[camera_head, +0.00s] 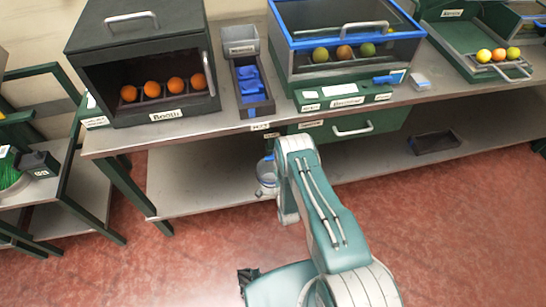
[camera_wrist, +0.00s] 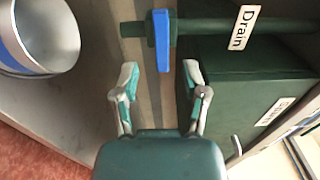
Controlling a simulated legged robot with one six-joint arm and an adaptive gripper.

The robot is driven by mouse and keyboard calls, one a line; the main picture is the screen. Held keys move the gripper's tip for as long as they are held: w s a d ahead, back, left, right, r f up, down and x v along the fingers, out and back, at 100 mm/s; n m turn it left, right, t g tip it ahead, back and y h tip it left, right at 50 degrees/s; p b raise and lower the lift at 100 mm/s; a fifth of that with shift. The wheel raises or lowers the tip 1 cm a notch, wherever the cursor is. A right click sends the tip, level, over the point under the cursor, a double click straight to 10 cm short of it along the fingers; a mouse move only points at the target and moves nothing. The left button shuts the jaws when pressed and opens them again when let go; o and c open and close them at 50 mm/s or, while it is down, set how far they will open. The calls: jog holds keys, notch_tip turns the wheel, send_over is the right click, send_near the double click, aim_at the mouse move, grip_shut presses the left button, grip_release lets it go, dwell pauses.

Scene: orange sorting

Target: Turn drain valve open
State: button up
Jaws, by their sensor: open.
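In the wrist view, the drain valve's blue lever (camera_wrist: 162,42) sits on a dark green pipe (camera_wrist: 205,28) beside a white "Drain" label (camera_wrist: 242,27). The lever lies across the pipe, at about a right angle to it. My gripper (camera_wrist: 160,68) is open and empty, with one finger on each side of the lever's near end in the picture. I see a gap on both sides and cannot tell the depth between fingertips and lever. The valve is not visible in the head view, where my arm covers part of the area below the bench.
A metal bucket with a blue band (camera_wrist: 42,38) stands left of the valve; it also shows under the bench (camera_head: 266,172). A green box (camera_wrist: 250,85) is close to my right finger. A dark tray (camera_head: 433,142) lies on the lower shelf. The bench top (camera_head: 225,122) holds the fruit boxes.

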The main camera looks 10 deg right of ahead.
jog(key=w, duration=0.6)
grip_shut()
